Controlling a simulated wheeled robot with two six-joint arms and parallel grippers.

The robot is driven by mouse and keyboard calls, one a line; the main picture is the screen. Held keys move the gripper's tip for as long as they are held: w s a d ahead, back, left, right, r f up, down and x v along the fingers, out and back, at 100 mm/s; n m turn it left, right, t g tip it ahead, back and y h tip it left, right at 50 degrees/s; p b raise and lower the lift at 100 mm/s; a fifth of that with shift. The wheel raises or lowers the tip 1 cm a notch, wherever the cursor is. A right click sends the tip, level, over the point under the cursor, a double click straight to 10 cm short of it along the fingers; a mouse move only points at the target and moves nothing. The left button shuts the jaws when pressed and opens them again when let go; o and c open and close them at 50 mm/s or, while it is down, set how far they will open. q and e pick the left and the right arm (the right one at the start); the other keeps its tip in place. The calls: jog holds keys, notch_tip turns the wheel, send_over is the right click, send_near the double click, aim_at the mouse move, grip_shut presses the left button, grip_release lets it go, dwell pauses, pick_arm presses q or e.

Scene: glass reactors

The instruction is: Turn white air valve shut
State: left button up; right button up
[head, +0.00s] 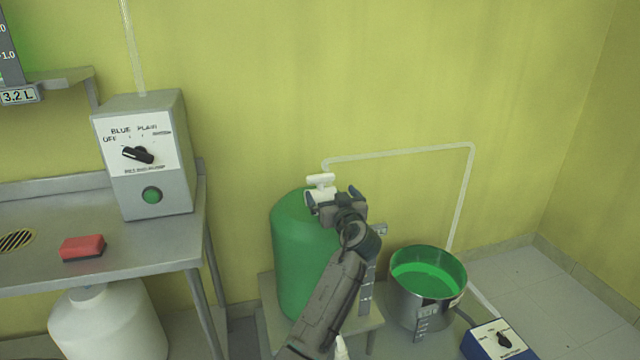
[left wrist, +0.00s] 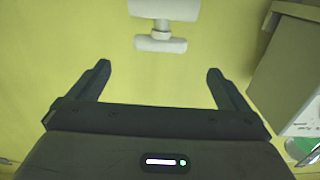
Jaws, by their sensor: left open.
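The white air valve (head: 321,181) sits on top of the green tank (head: 292,250), with a short T-shaped handle and a thin pale pipe rising from it. My left gripper (head: 333,197) is close to the valve, its arm covering part of the tank. In the left wrist view the valve handle (left wrist: 160,43) lies just beyond the open fingertips (left wrist: 158,70), centred between them and apart from both. Nothing is between the jaws. My right gripper is not in view.
A steel pot of green liquid (head: 422,312) stands right of the tank, with a blue dial box (head: 497,342) near it. A control box (head: 145,160) and red sponge (head: 82,248) are on the steel table (head: 150,245) at left. A white jug (head: 108,325) is underneath.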

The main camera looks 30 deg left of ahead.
aim_at(322, 178)
pick_arm(q)
jog(key=x, duration=0.7)
jog(key=p+x, duration=0.1)
jog(key=x, duration=0.2)
jog(key=shift+w+a+r, duration=0.3)
jog(key=shift+r, duration=0.05)
jog(key=shift+c, duration=0.2)
jog(key=c, duration=0.9)
